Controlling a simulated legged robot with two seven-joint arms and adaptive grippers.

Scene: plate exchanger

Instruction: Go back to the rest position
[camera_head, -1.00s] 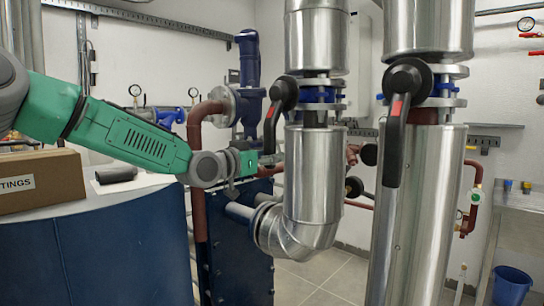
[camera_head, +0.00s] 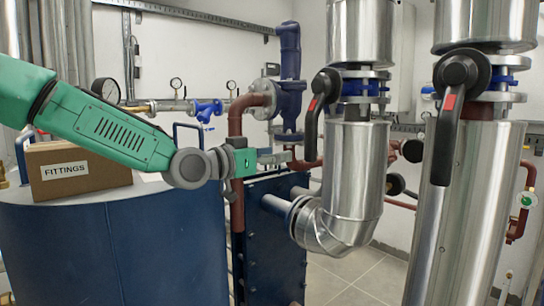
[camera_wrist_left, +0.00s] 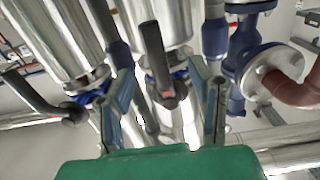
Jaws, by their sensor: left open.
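My left arm is green and grey and comes in from the left in the head view. Its gripper (camera_head: 278,158) is left of the near silver pipe (camera_head: 345,165) and looks apart from it. In the left wrist view the two fingers of my left gripper (camera_wrist_left: 162,92) are spread with nothing clamped between them. A black valve lever (camera_wrist_left: 155,52) shows beyond the fingers, at a distance. My right gripper is not in view.
Two black valve levers, the near one (camera_head: 314,110) and the right one (camera_head: 446,135), hang down at the silver pipes. A blue tank (camera_head: 110,250) carries a cardboard FITTINGS box (camera_head: 85,178) below my arm. A blue plate unit (camera_head: 275,255) stands below the gripper.

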